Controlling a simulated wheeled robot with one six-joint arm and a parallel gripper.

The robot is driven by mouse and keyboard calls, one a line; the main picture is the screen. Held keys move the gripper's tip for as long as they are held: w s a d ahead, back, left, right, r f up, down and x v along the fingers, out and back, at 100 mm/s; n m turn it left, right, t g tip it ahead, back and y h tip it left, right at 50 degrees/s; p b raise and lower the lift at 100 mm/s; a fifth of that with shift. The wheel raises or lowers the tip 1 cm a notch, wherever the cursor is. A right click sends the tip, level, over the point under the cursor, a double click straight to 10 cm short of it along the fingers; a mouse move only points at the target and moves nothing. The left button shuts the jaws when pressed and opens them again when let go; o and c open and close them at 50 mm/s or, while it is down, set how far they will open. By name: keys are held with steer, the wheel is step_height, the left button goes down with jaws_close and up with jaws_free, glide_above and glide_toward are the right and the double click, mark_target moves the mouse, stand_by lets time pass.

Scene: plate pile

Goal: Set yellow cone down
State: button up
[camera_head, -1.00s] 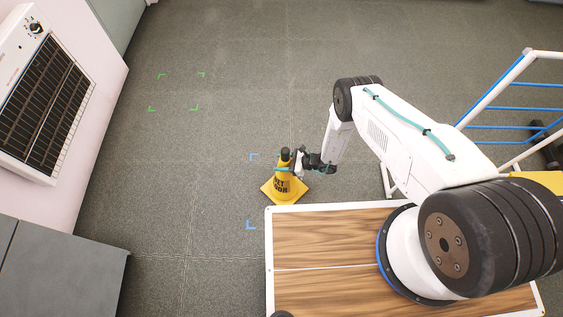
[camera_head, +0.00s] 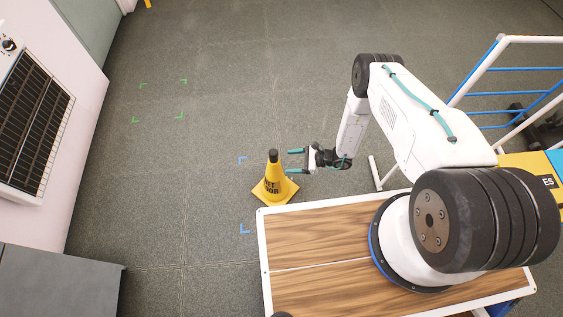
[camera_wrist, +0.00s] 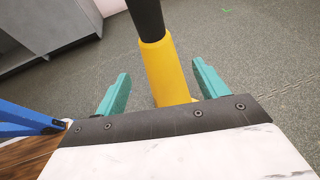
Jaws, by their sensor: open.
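The yellow cone (camera_head: 272,184) with a black top and dark lettering stands upright on the grey floor, just beyond the far left corner of my wooden deck. My gripper (camera_head: 295,160) is open to the right of the cone, with its two teal fingers pointing left and apart from it. In the wrist view the cone (camera_wrist: 166,72) rises ahead between the open fingers of the gripper (camera_wrist: 158,88), and its base is mostly hidden behind the gripper body.
Blue corner marks (camera_head: 243,160) lie on the floor left of the cone. Green corner marks (camera_head: 161,101) outline a free floor area farther left. A white and blue rack (camera_head: 520,68) stands at right. A heater (camera_head: 32,130) and a grey cabinet (camera_head: 55,285) line the left side.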

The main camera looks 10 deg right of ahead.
steer(key=w+d+r+n+g, duration=0.15)
steer(key=w+r+n, duration=0.3)
steer(key=r, duration=0.95)
steer(key=w+r+n+g, duration=0.3)
steer(key=w+r, duration=0.3)
steer(key=r, duration=0.8)
steer(key=s+d+r+n+g+h, duration=0.1)
steer(key=s+r+n+h, duration=0.15)
steer(key=r, duration=0.85)
steer(key=s+d+r+n+g+h, duration=0.1)
steer(key=r+n, duration=0.2)
steer(key=r, duration=0.9)
steer(key=s+d+r+n+h, duration=0.3)
steer(key=s+r+n+h, duration=0.2)
steer(key=s+r, duration=1.1)
steer(key=s+d+r+n+t+h, duration=0.1)
steer(key=s+d+r+t+h, duration=0.1)
steer(key=s, duration=0.6)
steer(key=s+d+r+n+t+h, duration=0.1)
steer(key=s+d+r+t+h, duration=0.1)
steer(key=s+d+r, duration=0.3)
steer(key=s+d+h, duration=0.1)
steer(key=s, duration=0.2)
steer(key=shift+d+n+t, duration=0.15)
steer(key=shift+n+t, duration=0.15)
steer(key=shift+t, duration=0.05)
